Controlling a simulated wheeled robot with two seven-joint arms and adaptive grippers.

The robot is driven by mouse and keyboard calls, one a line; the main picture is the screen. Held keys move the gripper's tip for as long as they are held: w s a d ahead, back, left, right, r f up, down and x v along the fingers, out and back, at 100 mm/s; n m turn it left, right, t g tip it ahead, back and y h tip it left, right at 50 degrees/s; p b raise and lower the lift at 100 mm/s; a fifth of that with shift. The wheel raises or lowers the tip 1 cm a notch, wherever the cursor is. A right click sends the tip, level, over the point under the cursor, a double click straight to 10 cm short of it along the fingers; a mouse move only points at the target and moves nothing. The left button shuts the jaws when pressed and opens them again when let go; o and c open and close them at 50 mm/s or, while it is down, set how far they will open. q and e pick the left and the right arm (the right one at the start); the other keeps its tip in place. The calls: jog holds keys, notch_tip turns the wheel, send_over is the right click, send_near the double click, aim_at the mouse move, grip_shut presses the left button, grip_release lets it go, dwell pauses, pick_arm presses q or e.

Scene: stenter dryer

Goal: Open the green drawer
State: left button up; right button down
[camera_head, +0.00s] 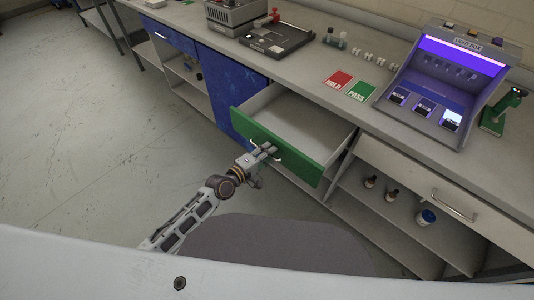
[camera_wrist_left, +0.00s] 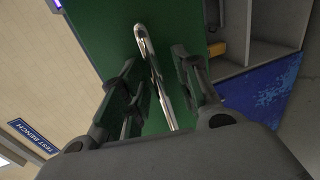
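The green drawer (camera_head: 305,169) is pulled out from under the bench in the head view, and its pale, empty inside shows. Its green front fills the middle of the left wrist view (camera_wrist_left: 105,35). The metal handle (camera_wrist_left: 157,65) on the front lies between the two fingers of my left gripper (camera_wrist_left: 160,88). The fingers stand apart, with gaps visible beside the handle, so the gripper looks open around it. In the head view my left gripper (camera_head: 265,152) is at the drawer front and partly hides the handle. My right gripper is not in view.
A light box (camera_head: 445,85) stands on the bench, with red (camera_head: 337,83) and green (camera_head: 360,91) cards beside it. A blue cupboard door (camera_head: 228,88) is left of the drawer. Bottles (camera_head: 426,217) stand on a shelf to the right. Open floor (camera_head: 85,130) lies at left.

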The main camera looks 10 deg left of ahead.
pick_arm(q)
jog(key=v, duration=1.2)
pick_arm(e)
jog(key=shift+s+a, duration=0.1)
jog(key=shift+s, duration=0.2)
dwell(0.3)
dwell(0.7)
